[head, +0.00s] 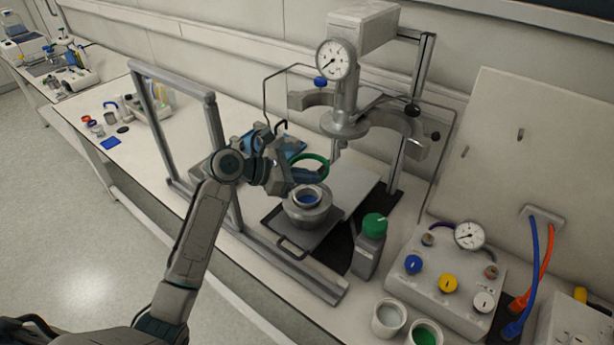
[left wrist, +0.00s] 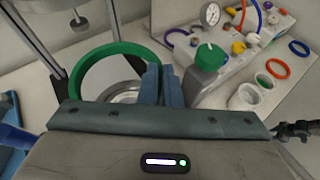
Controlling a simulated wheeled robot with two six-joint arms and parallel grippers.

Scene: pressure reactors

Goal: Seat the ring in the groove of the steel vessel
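The green ring (head: 316,156) is gripped at its edge by my left gripper (head: 305,174), whose blue fingers are shut on it. In the left wrist view the ring (left wrist: 112,48) extends to the left of the closed fingers (left wrist: 162,85). The steel vessel (head: 309,216) stands open on a dark tray, with blue showing inside its mouth. The ring is above the vessel and apart from it. Part of the vessel's rim (left wrist: 125,96) shows through the ring in the left wrist view. The groove itself is too small to make out.
A reactor head with a gauge (head: 337,58) stands behind the vessel. A grey frame (head: 216,125) rises left of my gripper. A green-capped block (head: 372,235), a control box (head: 442,283) and two cups (head: 388,318) stand to the right.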

